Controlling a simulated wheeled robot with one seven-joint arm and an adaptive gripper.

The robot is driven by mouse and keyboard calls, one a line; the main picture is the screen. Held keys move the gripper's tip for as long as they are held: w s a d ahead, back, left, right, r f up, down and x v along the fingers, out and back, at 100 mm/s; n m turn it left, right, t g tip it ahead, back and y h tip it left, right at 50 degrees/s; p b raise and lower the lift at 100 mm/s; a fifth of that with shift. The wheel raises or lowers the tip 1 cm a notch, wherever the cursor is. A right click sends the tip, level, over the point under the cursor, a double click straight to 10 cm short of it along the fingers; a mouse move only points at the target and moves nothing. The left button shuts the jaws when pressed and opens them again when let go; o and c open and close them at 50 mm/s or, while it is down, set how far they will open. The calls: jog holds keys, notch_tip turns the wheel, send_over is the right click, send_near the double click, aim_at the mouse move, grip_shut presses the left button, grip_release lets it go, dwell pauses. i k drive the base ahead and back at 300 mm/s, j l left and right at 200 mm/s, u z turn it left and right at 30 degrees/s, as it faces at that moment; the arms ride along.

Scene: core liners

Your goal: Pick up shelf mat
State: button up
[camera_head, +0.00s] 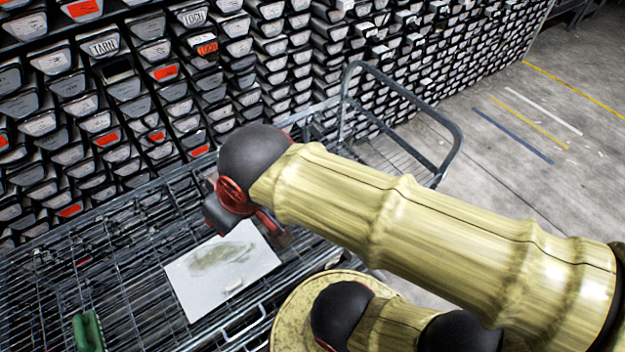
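A pale grey-white flat mat (190,294), which I take for the shelf mat, lies on a dark wire-mesh surface (120,300) at lower left. A greenish-brown smudge marks its middle. My gripper (262,228), dark with red parts, is at the end of my arm near the mat's upper right edge. The wrist hides much of it. I cannot tell whether it touches the mat or whether its fingers are open.
A small white piece (233,286) lies on the mat near its lower edge. A green object (88,331) stands at the bottom left. A metal trolley handle (447,125) rises behind my arm. Racks of labelled core trays (300,60) fill the back. Concrete floor (500,180) is clear at right.

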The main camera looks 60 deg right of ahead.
aim_at(202, 279)
jog(key=z, duration=1.45)
jog(key=u, duration=0.45)
jog(key=j+u, duration=0.15)
jog(key=u, duration=0.25)
jog(key=j+u, duration=0.1)
jog(key=u, duration=0.35)
jog(key=k+u, duration=0.15)
jog(key=u, duration=0.25)
jog(key=k+u, duration=0.1)
jog(key=u, duration=0.25)
jog(key=k+j+u, duration=0.1)
jog(key=u, duration=0.3)
jog(key=j, duration=0.05)
